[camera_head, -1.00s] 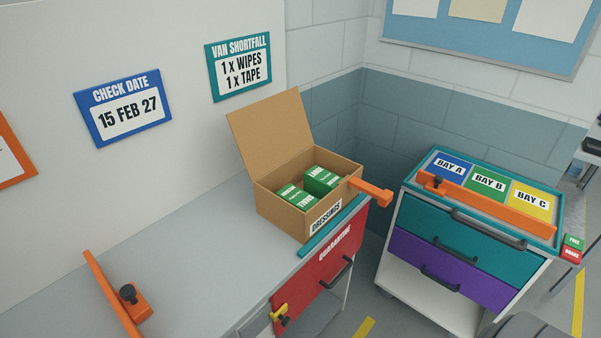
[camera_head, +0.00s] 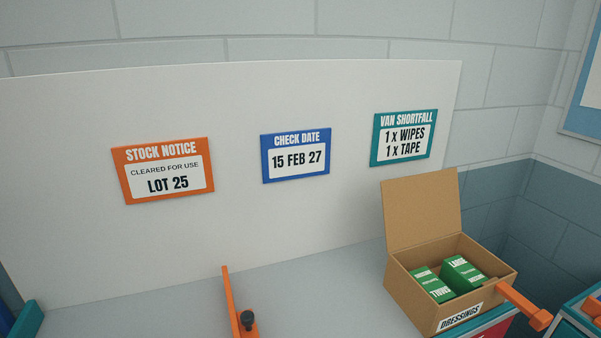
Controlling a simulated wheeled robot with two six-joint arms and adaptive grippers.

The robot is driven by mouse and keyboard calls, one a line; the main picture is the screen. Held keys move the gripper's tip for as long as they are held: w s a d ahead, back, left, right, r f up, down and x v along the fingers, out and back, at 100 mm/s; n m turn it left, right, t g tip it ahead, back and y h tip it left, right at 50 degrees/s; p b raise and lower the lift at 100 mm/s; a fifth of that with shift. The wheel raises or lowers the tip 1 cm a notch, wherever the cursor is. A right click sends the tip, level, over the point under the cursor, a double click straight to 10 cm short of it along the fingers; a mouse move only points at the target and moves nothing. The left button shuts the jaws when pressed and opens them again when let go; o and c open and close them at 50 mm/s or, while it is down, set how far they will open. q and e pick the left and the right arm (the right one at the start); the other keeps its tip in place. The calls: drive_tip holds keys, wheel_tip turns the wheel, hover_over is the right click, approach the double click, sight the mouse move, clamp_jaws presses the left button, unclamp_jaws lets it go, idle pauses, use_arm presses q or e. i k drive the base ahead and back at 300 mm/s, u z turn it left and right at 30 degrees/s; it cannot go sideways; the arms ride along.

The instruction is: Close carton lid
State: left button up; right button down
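The cardboard carton labelled DRESSINGS (camera_head: 412,302) stands on the grey counter at the lower right. Its lid (camera_head: 421,209) is open, standing up and leaning back at the carton's rear left side. Two green boxes, one (camera_head: 432,285) at the left and one (camera_head: 462,271) at the right, lie inside the carton. Neither of my grippers is in view.
An orange bar (camera_head: 525,306) sticks out at the carton's right side. An orange bracket with a black knob (camera_head: 247,319) stands at the counter's front. The counter (camera_head: 315,292) between them is clear. A white panel with STOCK NOTICE (camera_head: 164,171), CHECK DATE and VAN SHORTFALL signs rises behind.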

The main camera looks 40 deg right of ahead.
sight(418, 208)
drive_tip(key=u, duration=0.6)
drive_tip(key=k, duration=0.65)
drive_tip(key=z, duration=1.45)
